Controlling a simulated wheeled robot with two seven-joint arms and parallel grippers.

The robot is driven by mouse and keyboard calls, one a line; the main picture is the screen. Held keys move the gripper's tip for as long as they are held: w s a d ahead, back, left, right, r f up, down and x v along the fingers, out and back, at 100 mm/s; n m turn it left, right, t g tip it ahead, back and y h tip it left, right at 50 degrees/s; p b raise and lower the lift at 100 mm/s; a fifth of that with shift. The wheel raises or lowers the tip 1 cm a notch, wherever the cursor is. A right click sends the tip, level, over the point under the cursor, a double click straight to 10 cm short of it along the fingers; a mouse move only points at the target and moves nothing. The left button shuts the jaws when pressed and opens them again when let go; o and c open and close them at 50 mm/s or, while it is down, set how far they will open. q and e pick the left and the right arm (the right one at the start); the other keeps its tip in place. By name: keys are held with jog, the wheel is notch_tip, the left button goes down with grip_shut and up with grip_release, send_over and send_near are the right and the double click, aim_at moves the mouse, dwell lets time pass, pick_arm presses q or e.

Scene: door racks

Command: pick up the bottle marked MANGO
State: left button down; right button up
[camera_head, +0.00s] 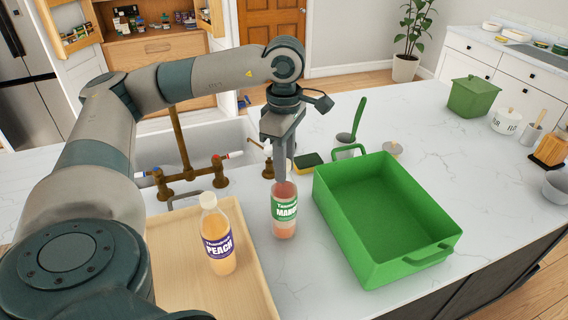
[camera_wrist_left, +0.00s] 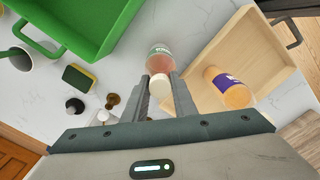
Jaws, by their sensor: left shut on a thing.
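The bottle marked MANGO (camera_head: 284,212) has a green label and pinkish-orange contents, and is upright between the wooden tray and the green bin. My left gripper (camera_head: 280,172) comes down from above and is shut on its top. In the left wrist view the fingertips (camera_wrist_left: 160,84) are at the bottle's white cap, with the bottle (camera_wrist_left: 160,60) beyond them. I cannot tell whether its base touches the counter. The bottle marked PEACH (camera_head: 217,240), with a purple label, stands on the tray and shows in the left wrist view (camera_wrist_left: 231,88). My right gripper is not in view.
The pale wooden tray (camera_head: 254,268) lies left of the MANGO bottle. The open, empty green bin (camera_head: 380,250) is close on its right. A sponge (camera_head: 308,163), a green ladle (camera_head: 357,120) and a brass tap (camera_head: 180,150) are behind. The white counter (camera_head: 320,285) is clear in front.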

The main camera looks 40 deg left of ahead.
pick_arm(q)
jog(key=shift+r, duration=0.15)
jog(key=shift+r+b, duration=0.2)
jog(key=shift+b, duration=0.1)
jog(key=shift+r+b, duration=0.8)
jog(key=shift+r, duration=0.85)
jog(key=d+r+b, duration=0.2)
jog(key=d+r, duration=0.5)
jog(key=d, duration=0.4)
jog(key=shift+w+d+b, duration=0.2)
jog(key=shift+d+b, duration=0.15)
